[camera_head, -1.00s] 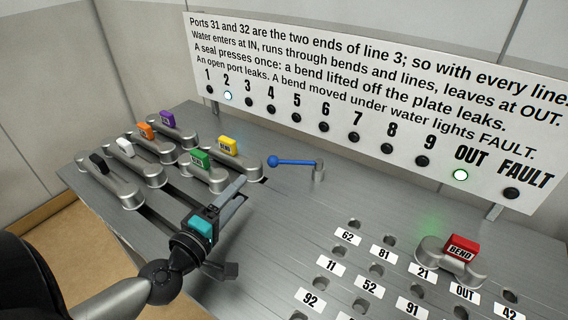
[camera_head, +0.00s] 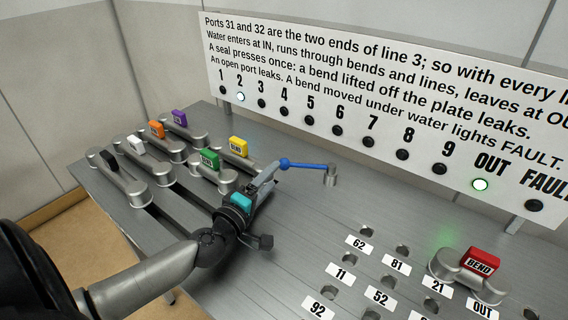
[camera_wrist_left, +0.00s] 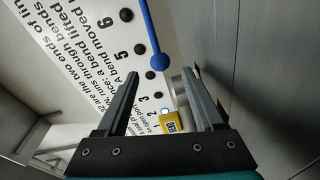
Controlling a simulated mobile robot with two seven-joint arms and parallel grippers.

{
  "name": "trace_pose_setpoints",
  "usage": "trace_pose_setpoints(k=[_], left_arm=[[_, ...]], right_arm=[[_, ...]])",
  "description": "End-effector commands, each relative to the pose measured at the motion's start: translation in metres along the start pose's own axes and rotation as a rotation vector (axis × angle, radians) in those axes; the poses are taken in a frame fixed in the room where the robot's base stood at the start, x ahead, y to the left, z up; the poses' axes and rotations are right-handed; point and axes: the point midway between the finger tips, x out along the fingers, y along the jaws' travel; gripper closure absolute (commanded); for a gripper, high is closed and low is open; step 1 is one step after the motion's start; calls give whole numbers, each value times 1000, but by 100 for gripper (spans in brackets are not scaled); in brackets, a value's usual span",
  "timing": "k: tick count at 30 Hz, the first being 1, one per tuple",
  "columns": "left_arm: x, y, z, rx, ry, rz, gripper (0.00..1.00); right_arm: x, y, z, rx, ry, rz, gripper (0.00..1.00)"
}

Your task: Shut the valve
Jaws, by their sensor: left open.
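The valve is a blue lever (camera_head: 306,165) with a ball at its left end, on a short grey post (camera_head: 331,177) on the metal plate. The lever points left. My left gripper (camera_head: 272,177) is open, with its fingertips close to the ball. In the left wrist view the ball (camera_wrist_left: 160,62) appears between the two open fingertips. I cannot tell whether they touch it. My right gripper is not in view.
Several bends with coloured blocks, including green (camera_head: 208,158) and yellow (camera_head: 238,147), lie left of my gripper. A red-topped bend (camera_head: 480,262) sits among labelled ports at right. On the sign board (camera_head: 300,75), lamps 2 and OUT are lit; FAULT is dark.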

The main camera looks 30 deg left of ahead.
Motion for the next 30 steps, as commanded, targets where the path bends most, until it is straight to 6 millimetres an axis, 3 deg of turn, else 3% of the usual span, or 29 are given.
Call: trace_pose_setpoints(k=[15,30], left_arm=[[62,0,0,-1,1,1,31],[71,0,0,-1,0,0,32]], right_arm=[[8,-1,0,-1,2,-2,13],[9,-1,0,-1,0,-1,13]])
